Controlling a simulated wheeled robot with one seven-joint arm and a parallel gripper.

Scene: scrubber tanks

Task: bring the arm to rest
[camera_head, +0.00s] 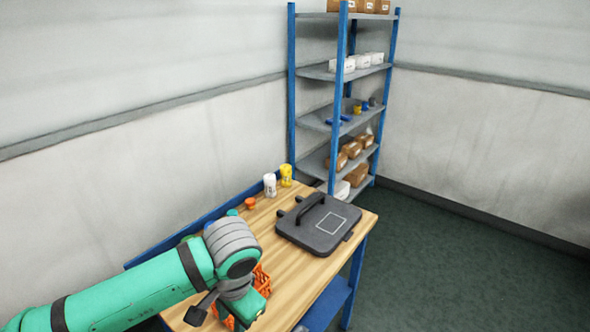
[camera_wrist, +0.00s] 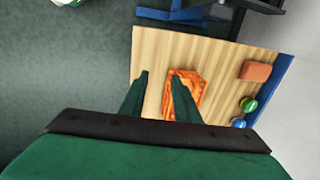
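My green arm reaches in from the lower left in the head view and bends down over the wooden workbench (camera_head: 315,265). My gripper (camera_wrist: 158,75) points down over the bench in the wrist view. Its two dark green fingers stand apart with bare wood between the tips, and it holds nothing. An orange crate (camera_wrist: 187,90) sits on the bench beside and partly behind the right finger. In the head view the crate (camera_head: 262,280) is largely hidden by my wrist.
A dark grey case with a handle (camera_head: 322,222) lies on the bench. A white bottle (camera_head: 270,186), a yellow bottle (camera_head: 286,176) and an orange item (camera_head: 250,202) stand along the back edge. A blue shelf rack (camera_head: 345,125) stands behind. The floor (camera_head: 440,265) at right is clear.

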